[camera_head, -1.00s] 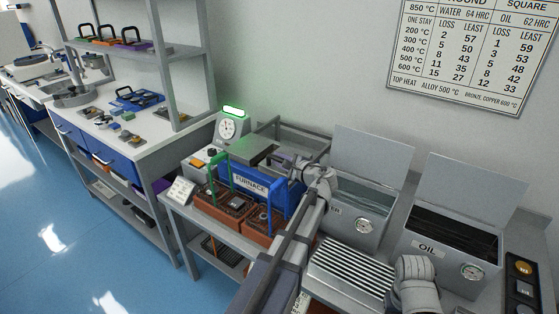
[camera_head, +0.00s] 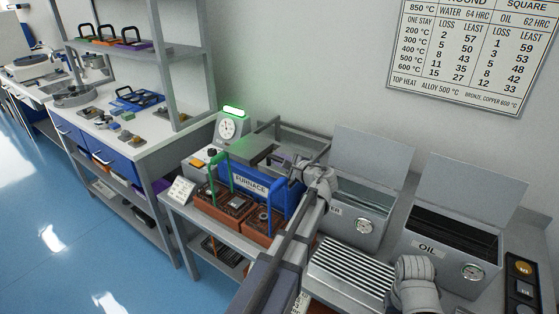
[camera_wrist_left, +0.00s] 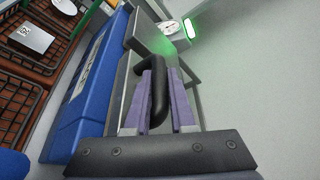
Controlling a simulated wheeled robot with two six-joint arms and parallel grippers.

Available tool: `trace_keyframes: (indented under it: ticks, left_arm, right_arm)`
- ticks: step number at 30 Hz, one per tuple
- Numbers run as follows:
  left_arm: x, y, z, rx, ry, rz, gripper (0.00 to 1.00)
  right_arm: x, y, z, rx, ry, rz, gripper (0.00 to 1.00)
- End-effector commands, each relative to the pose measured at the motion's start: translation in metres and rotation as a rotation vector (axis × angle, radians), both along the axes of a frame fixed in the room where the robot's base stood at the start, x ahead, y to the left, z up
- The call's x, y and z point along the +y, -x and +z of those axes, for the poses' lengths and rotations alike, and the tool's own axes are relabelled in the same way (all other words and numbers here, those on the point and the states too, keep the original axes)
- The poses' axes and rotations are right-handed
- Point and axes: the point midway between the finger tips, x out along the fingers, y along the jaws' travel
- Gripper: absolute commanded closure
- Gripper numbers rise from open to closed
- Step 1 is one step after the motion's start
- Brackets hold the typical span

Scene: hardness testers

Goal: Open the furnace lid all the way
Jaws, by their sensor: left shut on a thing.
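The blue furnace (camera_head: 249,183) stands on the grey bench in the head view, its label facing the front. Its side also shows in the left wrist view (camera_wrist_left: 85,100). My left gripper (camera_head: 284,162) is over the right part of the furnace top. In the left wrist view, the purple fingers of my left gripper (camera_wrist_left: 158,98) are shut on a black handle (camera_wrist_left: 160,72). A grey plate beside the handle shows in that view. The arm and fingers hide part of the furnace top, so the lid's exact angle is unclear. My right gripper is out of view.
Orange-brown trays (camera_head: 222,202) stand in front of the furnace. A gauge with a lit green lamp (camera_head: 234,110) is behind it. The water tank (camera_head: 360,215) and oil tank (camera_head: 450,250) stand to the right with raised lids. A grey frame surrounds the furnace's back.

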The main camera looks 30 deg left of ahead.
Motion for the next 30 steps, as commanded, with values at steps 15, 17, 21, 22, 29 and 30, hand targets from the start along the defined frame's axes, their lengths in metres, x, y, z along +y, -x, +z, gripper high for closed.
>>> trace_keyframes:
  ticks: [15,17,21,22,29,30]
  left_arm:
    - [-0.009,-0.111,0.000,-0.001,0.001,-0.003,1.00]
    - [-0.009,-0.120,0.000,-0.001,0.002,-0.002,1.00]
    - [-0.010,-0.124,0.000,0.000,0.002,-0.001,1.00]
    - [-0.010,-0.123,0.000,0.000,0.002,-0.001,1.00]
    - [-0.010,-0.122,0.000,0.000,0.002,0.000,0.72]
    - [-0.010,-0.122,0.000,0.000,0.002,0.000,0.68]
  right_arm:
    - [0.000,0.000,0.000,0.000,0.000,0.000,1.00]
    - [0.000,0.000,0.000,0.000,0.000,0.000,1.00]
    - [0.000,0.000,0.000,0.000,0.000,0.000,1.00]
    - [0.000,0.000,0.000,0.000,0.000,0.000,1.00]
    - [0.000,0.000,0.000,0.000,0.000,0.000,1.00]
    - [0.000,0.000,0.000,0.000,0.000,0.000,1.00]
